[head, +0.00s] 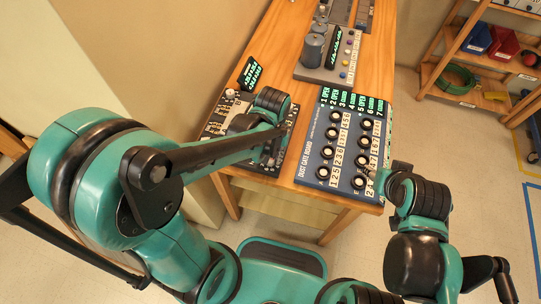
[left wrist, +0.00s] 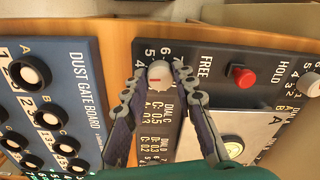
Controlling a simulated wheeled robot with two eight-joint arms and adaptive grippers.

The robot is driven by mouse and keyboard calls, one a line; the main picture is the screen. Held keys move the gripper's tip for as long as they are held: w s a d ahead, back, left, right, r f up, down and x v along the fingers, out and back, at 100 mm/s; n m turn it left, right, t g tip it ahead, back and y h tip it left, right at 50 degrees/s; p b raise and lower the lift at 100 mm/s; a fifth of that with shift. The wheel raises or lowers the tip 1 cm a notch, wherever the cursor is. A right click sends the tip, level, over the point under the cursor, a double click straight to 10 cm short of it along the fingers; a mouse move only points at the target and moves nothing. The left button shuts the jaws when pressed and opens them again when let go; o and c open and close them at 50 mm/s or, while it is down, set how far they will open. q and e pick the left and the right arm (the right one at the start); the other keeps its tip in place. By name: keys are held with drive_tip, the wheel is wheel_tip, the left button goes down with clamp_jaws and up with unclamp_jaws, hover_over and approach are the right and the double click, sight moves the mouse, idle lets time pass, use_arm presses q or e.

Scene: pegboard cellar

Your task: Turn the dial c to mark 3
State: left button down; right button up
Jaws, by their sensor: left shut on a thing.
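A pale grey dial knob (left wrist: 159,76) with a red line on its face sits on a dark panel (left wrist: 205,48) in the left wrist view. The plate beside it reads "DIAL C", and several numbers show around the knob. My left gripper (left wrist: 158,84) is shut on this knob, with one finger on each side. The fingers hide part of the scale, and I cannot tell which mark the line meets. In the head view my left gripper (head: 268,152) is over the panel (head: 215,122), and my arm hides the dial. My right gripper (head: 398,168) is beside the table's right edge.
The blue dust gate board (head: 312,150), with several round knobs, lies right of the panel. A grey device (head: 318,70) stands farther back on the wooden table (head: 285,75).

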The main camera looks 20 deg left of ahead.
sight(271, 159)
use_arm(q)
drive_tip(key=shift+n, duration=1.5)
drive_tip(key=c, duration=1.2)
unclamp_jaws()
drive_tip(key=shift+r, duration=0.1)
wheel_tip(271, 159, up, 12)
